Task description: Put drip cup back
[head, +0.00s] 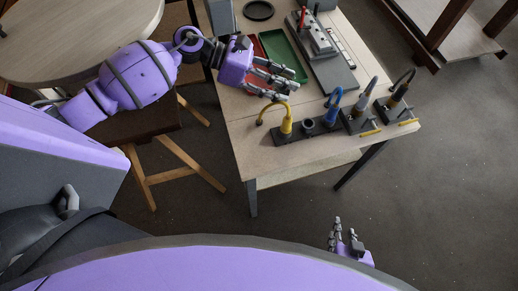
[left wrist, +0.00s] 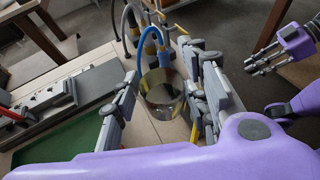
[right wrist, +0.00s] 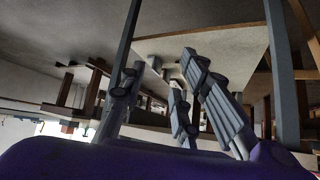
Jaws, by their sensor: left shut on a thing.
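The drip cup (left wrist: 160,90), round with a shiny rim and dark inside, sits between the fingers of my left gripper (left wrist: 162,98) in the left wrist view. My left gripper (head: 278,84) is shut on it, above the table near the green tray. In the head view the fingers hide the cup. A dark holder strip (head: 292,136) lies near the table's front edge, with a dark round holder (head: 308,125) between the yellow and blue nozzles. My right gripper (head: 346,244) is low, away from the table; its fingers (right wrist: 165,100) are spread with nothing between them.
A green tray (head: 284,54) and a grey fixture (head: 330,66) stand farther back. A round table (head: 75,40) and a stool are at left.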

